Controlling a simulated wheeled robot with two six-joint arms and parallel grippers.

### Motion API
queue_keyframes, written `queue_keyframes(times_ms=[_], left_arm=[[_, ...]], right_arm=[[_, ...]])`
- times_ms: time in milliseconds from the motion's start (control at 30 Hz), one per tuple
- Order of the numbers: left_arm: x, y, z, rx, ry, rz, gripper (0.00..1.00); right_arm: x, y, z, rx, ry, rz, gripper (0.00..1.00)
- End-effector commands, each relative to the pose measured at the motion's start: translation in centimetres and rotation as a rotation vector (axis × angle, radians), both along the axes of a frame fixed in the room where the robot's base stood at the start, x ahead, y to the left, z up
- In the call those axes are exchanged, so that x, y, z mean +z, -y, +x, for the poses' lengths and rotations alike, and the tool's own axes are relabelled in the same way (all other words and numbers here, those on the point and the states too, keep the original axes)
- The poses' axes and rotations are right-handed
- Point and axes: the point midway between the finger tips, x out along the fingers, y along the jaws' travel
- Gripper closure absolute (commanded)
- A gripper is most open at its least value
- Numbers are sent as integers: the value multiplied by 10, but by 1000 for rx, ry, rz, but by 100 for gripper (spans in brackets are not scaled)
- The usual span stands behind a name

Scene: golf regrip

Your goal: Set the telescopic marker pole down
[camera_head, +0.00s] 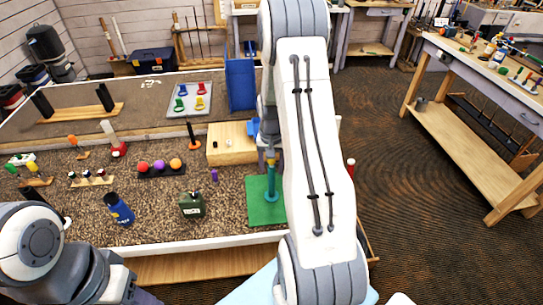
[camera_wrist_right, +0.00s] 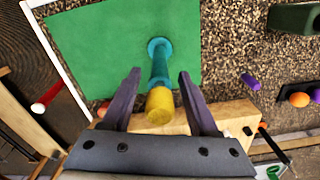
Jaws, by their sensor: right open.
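The marker pole (camera_head: 271,180) is teal with a yellow top and stands upright on the green mat (camera_head: 257,211), left of my right arm. In the right wrist view the pole (camera_wrist_right: 159,68) has its wider teal base on the green mat (camera_wrist_right: 90,50) and its yellow knob towards the camera. My right gripper (camera_wrist_right: 160,72) is open, with one dark finger on each side of the pole and visible gaps between. In the head view my right arm hides most of that gripper. Part of my left arm shows at the lower left; its gripper fingers do not show.
A wooden box (camera_head: 231,153) stands just behind the mat. A green canister (camera_head: 192,206), a dark blue bottle (camera_head: 119,209) and a rack of coloured balls (camera_head: 160,168) stand to the left.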

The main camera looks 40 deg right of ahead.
Motion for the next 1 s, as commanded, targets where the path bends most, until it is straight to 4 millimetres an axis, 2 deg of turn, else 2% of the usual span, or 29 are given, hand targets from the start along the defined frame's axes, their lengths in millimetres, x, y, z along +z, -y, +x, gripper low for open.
queue_keyframes(times_ms=[300, 500, 633, 800, 867, 933, 967, 1000], left_arm=[[-22, 0, 0, 3, 0, 0, 50], [-29, 0, 0, 2, 0, 0, 50], [-30, 0, 0, 2, 0, 0, 50], [-30, 0, 0, 2, 0, 0, 50], [-30, 0, 0, 2, 0, 0, 50], [-29, 0, 0, 2, 0, 0, 50], [-29, 0, 0, 2, 0, 0, 50], [-29, 0, 0, 2, 0, 0, 50]], right_arm=[[64, 1, 1, 0, 7, -4, 40], [97, 0, 1, 0, 4, -3, 40], [107, 0, 0, 0, 2, -1, 40], [110, -1, 0, 2, 0, 0, 40], [112, -8, 1, 21, 1, 0, 40], [117, -29, 4, 79, 6, 1, 40], [119, -44, 5, 118, 8, 2, 40], [124, -68, 5, 181, 13, 4, 40]])
